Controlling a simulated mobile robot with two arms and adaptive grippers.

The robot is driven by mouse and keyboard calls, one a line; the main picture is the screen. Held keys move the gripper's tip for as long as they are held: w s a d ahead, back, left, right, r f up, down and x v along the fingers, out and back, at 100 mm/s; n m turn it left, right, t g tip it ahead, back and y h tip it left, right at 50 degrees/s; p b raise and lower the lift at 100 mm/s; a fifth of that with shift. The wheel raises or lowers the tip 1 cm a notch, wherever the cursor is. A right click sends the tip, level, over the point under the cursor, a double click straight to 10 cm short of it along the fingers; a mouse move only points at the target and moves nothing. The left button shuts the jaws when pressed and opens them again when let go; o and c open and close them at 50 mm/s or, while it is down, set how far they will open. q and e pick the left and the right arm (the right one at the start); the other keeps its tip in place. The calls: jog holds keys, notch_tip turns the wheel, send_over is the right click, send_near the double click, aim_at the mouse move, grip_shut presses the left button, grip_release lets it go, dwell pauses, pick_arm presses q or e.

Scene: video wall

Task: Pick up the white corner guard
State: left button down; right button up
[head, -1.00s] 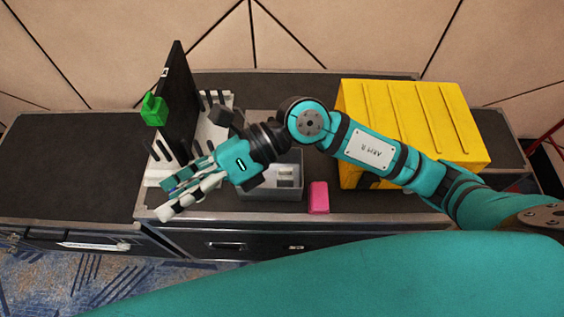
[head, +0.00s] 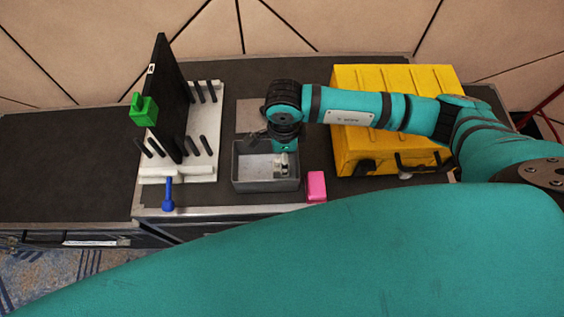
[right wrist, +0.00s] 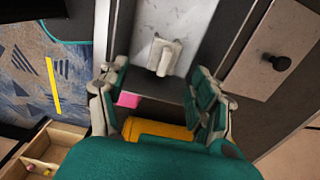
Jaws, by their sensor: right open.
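The white corner guard (right wrist: 165,57) lies on the floor of a grey bin (right wrist: 193,18), seen in the right wrist view. My right gripper (right wrist: 158,97) is open and empty, with its fingers spread to either side in the lower half of that view. The corner guard is beyond the fingertips, between their lines and apart from them. In the head view my right gripper (head: 283,160) points down over the grey bin (head: 266,186). My own wrist hides much of it, and I cannot clearly separate fingers from guard there. My left gripper is not in view.
A pink block (head: 316,186) sits right of the bin, and a yellow case (head: 360,150) is behind it. On the left stand a white pegged rack (head: 205,150), a black panel (head: 172,95), a green clamp-like piece (head: 144,110) and a blue tool (head: 168,195).

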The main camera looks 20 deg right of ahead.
notch_tip(320, 180, down, 2)
jog(key=shift+a+f, duration=0.1)
jog(key=shift+f, duration=0.1)
notch_tip(320, 180, down, 4)
jog(key=shift+w+a+f+p, duration=0.1)
jog(key=shift+w+f+p, duration=0.05)
jog(key=shift+p, duration=0.65)
jog(key=shift+f, duration=0.45)
jog(key=c, duration=1.1)
